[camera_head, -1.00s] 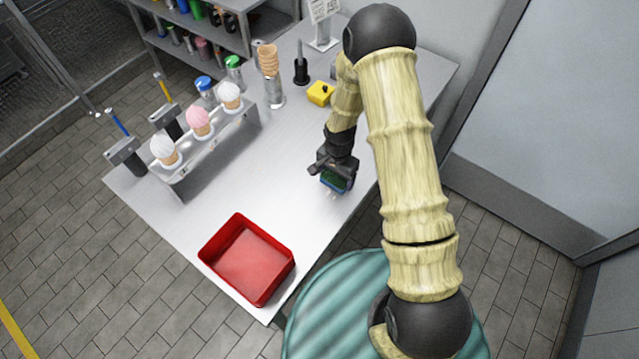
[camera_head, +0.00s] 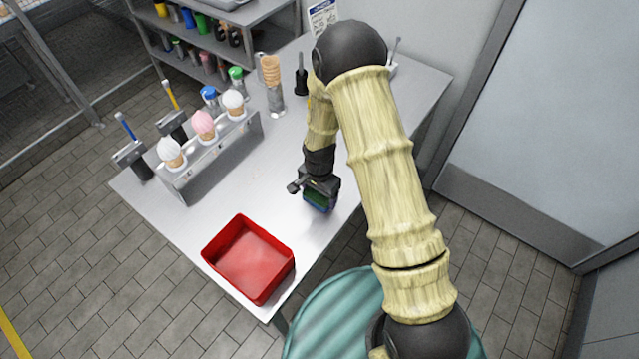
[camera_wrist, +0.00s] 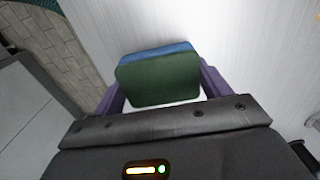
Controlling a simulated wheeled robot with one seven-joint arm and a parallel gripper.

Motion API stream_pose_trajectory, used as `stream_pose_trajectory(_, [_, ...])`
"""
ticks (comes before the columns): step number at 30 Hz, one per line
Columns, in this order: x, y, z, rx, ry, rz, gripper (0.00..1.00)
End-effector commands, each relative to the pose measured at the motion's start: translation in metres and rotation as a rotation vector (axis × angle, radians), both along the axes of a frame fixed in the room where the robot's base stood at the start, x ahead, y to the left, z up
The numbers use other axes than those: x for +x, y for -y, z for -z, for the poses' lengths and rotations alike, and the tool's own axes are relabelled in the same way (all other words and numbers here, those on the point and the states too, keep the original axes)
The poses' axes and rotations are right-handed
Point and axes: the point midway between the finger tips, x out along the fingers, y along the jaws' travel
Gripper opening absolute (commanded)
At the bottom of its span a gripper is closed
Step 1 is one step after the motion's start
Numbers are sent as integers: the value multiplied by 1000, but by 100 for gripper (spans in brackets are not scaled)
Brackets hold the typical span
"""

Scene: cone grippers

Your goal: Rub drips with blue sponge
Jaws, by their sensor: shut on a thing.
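The sponge (camera_head: 318,201) has a dark green face and a blue layer. In the wrist view the sponge (camera_wrist: 158,80) sits between the two purple fingers, green face toward the camera and blue along the far edge. My gripper (camera_head: 319,196) is shut on it, low over the right part of the metal table (camera_head: 262,180). I cannot tell whether the sponge touches the tabletop. No drips show clearly in the current views; the gripper and sponge may cover some.
A red tray (camera_head: 248,258) stands at the table's front corner. A metal holder (camera_head: 212,160) with ice cream cones is at the left. Stacked empty cones (camera_head: 271,72) and a black-handled item (camera_head: 301,80) stand behind. The tabletop between holder and gripper is clear.

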Motion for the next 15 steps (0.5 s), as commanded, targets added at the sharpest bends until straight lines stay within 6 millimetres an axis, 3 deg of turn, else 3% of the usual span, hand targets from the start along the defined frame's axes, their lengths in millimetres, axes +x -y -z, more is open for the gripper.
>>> stream_pose_trajectory(15, [-1,1,-49,-2,-3,1,55])
